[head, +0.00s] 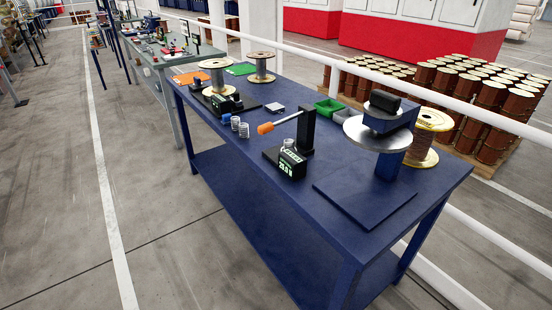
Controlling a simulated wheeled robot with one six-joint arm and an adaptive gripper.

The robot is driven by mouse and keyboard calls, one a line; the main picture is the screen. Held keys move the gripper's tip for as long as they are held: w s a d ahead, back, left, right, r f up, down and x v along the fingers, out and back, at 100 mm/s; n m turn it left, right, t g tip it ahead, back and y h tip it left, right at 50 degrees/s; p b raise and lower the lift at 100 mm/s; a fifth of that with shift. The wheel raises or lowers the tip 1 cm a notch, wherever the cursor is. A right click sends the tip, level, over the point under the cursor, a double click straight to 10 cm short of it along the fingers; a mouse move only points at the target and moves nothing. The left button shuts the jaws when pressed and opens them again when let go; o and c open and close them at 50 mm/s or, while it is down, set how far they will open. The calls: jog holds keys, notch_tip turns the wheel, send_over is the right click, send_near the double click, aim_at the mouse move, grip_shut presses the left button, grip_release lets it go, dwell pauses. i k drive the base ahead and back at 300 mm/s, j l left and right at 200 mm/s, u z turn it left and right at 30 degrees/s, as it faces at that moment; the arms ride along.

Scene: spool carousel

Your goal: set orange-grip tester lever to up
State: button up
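The tester (286,162) stands on the blue workbench (250,140), with a black base and a lit green display. A black post (307,130) rises at its right. The lever (287,118) is a thin metal rod reaching left from the post, with an orange grip (265,128) at its free end. The lever slopes slightly down to the left in the picture, close to level. Nothing touches the grip. My gripper is not in view.
At the bench's right end stands a blue stand with a silver disc (378,134), beside a copper-wire spool (428,137). Small cups (240,128) stand left of the tester. Two spools (217,78) stand farther back. Grey floor (170,240) left of the bench is clear.

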aim_at(263, 129)
jog(key=i+j, duration=0.15)
jog(key=j, duration=0.25)
jog(key=i+j+z, duration=0.15)
jog(key=j, duration=0.25)
jog(key=i+j, duration=0.1)
jog(key=j, duration=0.3)
jog(key=i+j+z, duration=0.1)
jog(key=j, duration=0.35)
